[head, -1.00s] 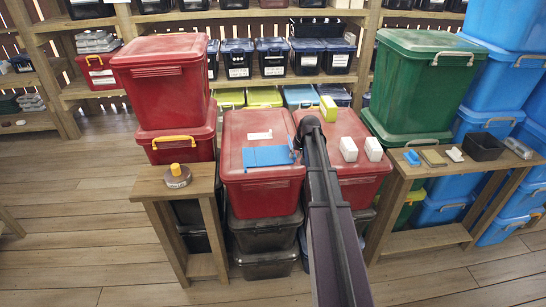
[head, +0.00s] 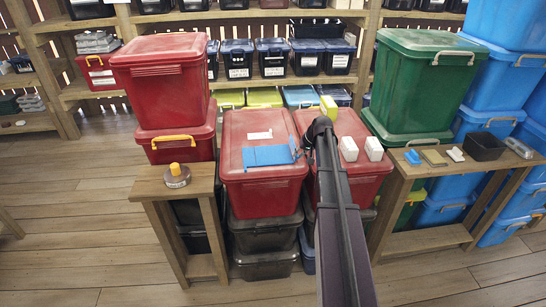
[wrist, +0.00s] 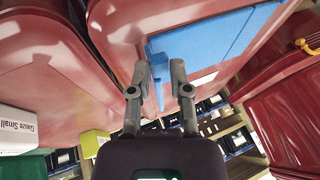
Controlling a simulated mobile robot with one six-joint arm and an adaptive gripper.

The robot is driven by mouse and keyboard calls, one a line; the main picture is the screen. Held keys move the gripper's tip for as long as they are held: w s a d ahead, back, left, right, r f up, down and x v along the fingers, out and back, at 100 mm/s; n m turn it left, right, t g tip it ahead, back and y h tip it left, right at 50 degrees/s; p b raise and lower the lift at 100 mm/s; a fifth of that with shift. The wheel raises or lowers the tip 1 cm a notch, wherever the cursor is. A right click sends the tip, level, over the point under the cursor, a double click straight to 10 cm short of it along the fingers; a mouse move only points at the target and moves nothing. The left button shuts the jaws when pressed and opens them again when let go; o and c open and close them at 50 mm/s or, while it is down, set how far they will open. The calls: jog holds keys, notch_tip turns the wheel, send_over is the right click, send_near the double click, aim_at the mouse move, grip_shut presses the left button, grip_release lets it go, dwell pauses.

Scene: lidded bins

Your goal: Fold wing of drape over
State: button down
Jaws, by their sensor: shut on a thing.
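The blue drape (head: 266,156) lies flat on the lid of the left red bin (head: 240,125). At its right end, beside the gap between the two red bins, a narrow wing stands up off the lid. In the wrist view the drape (wrist: 205,42) shows as a large blue sheet with a crease line. Its narrow wing (wrist: 159,95) hangs between the fingers of my gripper (wrist: 160,72), which is shut on it. In the head view my arm hides most of the gripper.
A white strip (head: 260,135) lies behind the drape on the same lid. The right red bin (head: 357,186) carries two white boxes (head: 360,149) and a yellow-green box (head: 328,108). Tall red bins (head: 160,78) stand left. A wooden stand (head: 160,188) holds a round tape-like item (head: 177,176).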

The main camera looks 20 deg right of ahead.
jog(key=shift+d+f, duration=0.1)
jog(key=shift+s+d+f+y+b, duration=0.15)
jog(key=shift+d+y+b, duration=0.2)
jog(key=shift+y+b, duration=0.3)
jog(key=shift+d+t+y+b, duration=0.15)
jog(key=shift+t+y+b, duration=0.15)
jog(key=shift+y+b, duration=0.05)
jog(key=shift+d+f+y+b, duration=0.15)
jog(key=shift+d+y+b, duration=0.15)
jog(key=shift+b, duration=0.1)
jog(key=shift+s+m, duration=0.1)
jog(key=shift+m, duration=0.2)
